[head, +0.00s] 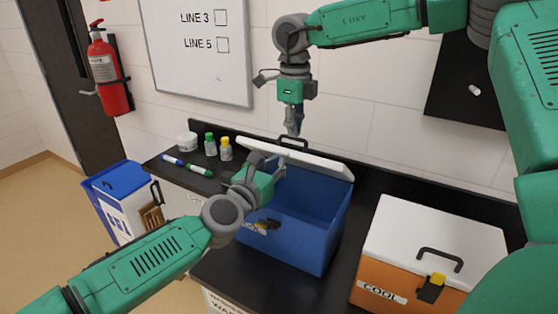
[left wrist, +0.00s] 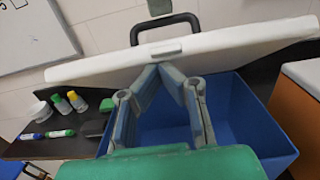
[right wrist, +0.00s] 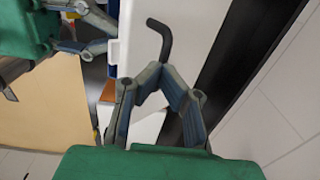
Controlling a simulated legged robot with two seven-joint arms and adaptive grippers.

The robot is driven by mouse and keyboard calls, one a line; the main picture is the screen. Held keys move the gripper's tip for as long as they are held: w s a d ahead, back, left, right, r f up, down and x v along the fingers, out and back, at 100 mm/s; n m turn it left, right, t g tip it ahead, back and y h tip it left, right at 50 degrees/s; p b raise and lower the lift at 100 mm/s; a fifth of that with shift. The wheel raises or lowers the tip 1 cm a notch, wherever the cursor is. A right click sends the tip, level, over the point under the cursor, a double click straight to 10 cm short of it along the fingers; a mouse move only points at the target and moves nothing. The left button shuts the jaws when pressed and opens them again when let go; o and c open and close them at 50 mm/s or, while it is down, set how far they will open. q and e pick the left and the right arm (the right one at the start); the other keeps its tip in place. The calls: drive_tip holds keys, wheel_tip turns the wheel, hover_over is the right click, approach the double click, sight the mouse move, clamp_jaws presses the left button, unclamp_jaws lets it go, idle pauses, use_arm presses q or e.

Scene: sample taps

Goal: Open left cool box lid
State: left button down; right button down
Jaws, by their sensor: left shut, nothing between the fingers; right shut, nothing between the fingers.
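The left cool box (head: 315,237) is blue, and its white lid (head: 325,167) is raised and tilted back, showing the dark blue inside. The lid also shows in the left wrist view (left wrist: 235,45), with its black handle (left wrist: 165,24) beyond the near edge. My left gripper (head: 275,164) is shut and empty over the box opening, close to the lid; contact cannot be told. My right gripper (head: 293,132) is shut and empty, above the lid's handle. In the right wrist view the handle (right wrist: 165,40) is just ahead of the fingertips.
An orange cool box (head: 385,283) with a shut white lid stands at right on the black counter. Small bottles (head: 226,149), a white jar (head: 187,141) and markers (head: 199,170) lie at left. A whiteboard (head: 195,50) hangs behind.

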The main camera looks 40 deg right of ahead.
drive_tip(key=shift+d, duration=0.1)
use_arm(q)
drive_tip(key=shift+d+r, duration=0.2)
drive_tip(key=shift+d, duration=0.35)
use_arm(e)
drive_tip(key=shift+d+f, duration=0.15)
drive_tip(key=shift+d, duration=0.15)
